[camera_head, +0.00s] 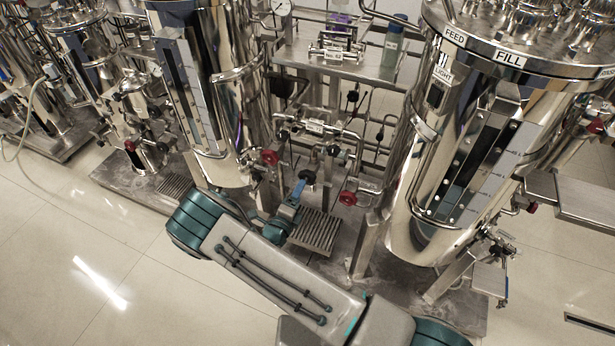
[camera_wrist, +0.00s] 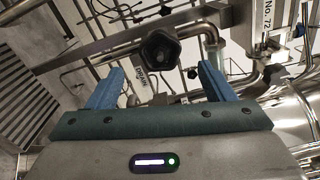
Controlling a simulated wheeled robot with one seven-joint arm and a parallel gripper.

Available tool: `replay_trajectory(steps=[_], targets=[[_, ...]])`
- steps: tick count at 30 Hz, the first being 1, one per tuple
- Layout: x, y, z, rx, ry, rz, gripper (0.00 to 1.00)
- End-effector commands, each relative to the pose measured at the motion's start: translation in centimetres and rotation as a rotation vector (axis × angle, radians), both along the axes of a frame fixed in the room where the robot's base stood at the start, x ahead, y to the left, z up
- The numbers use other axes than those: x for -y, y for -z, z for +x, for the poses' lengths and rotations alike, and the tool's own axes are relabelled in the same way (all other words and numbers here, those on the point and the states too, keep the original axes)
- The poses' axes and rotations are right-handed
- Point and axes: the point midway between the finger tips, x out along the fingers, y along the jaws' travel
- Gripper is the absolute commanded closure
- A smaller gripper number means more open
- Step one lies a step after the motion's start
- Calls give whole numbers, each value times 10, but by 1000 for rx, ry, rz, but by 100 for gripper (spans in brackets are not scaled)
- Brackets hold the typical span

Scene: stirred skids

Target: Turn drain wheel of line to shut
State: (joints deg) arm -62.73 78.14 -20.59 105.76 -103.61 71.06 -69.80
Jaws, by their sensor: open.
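A black lobed hand wheel (camera_wrist: 160,50) sits in the wrist view, just beyond and between my fingertips. A white label reading DRAIN (camera_wrist: 143,82) hangs beside it, partly behind it. My gripper (camera_wrist: 161,68) is open, its two blue fingers apart on either side of the wheel, with nothing held. In the head view a dark wheel (camera_head: 307,177) shows at the tips of my gripper (camera_head: 299,188), low between two steel tanks. Which line the wheel belongs to is not readable.
Red wheels stand close by on the left (camera_head: 269,157) and right (camera_head: 347,198). Steel pipes (camera_head: 320,128) run behind. A large tank (camera_head: 405,190) is on the right, another (camera_head: 215,85) on the left. A grating (camera_head: 316,232) lies beneath; open floor (camera_head: 80,250) is at left.

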Motion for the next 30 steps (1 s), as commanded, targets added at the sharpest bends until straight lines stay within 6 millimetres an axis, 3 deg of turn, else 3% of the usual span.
replay_trajectory(steps=[6, 12, 24, 25, 30], targets=[[17, 0, 43, 1, 3, 0, 25], [25, 0, 68, 1, 2, 2, 25], [27, 0, 76, 0, 1, 1, 25], [28, 0, 76, 0, 1, 1, 28], [28, 0, 76, 0, 1, 1, 69]])
